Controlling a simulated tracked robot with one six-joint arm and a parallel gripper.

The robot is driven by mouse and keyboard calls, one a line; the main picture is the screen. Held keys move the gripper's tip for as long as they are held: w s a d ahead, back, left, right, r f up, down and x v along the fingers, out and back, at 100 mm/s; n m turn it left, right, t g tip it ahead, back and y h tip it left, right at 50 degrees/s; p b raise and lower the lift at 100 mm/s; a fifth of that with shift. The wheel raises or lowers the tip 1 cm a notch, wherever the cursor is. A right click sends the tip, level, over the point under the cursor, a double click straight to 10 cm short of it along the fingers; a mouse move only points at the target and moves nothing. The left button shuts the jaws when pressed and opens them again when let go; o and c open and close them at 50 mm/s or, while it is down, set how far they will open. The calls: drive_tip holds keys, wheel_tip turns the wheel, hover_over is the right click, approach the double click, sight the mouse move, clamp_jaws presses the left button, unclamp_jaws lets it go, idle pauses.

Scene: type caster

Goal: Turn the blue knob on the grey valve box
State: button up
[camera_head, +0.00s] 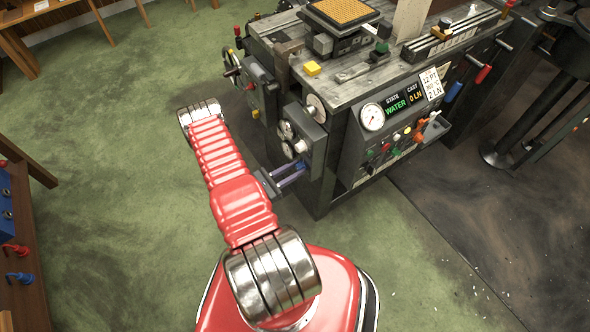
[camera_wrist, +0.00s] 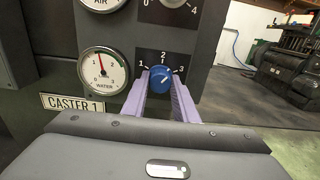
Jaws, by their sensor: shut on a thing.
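The blue knob (camera_wrist: 168,79) sits on the grey valve box (camera_wrist: 205,40), on a dial marked 1, 2 and 3. Its pale mark points up and right, between 2 and 3. My gripper (camera_wrist: 160,84) has its two purple fingers on either side of the knob and is shut on it. In the head view the grey valve box (camera_head: 314,140) stands on the near left corner of the machine, with my gripper (camera_head: 291,178) at its lower front.
A water gauge (camera_wrist: 103,69) is left of the knob, its red needle pointing almost straight up. A pale knob (camera_wrist: 174,2) is above. The caster machine (camera_head: 340,75) fills the upper right. Green floor (camera_head: 110,110) is open to the left; a wooden bench (camera_head: 25,260) stands far left.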

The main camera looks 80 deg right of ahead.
drive_tip(key=shift+m, duration=1.4)
drive_tip(key=o, duration=1.1)
drive_tip(key=shift+c, duration=0.2)
drive_tip(key=shift+w+a, duration=0.1)
drive_tip(key=v, duration=1.3)
drive_tip(key=shift+a, duration=0.2)
drive_tip(key=shift+w+f, duration=0.1)
drive_tip(key=shift+w, duration=0.05)
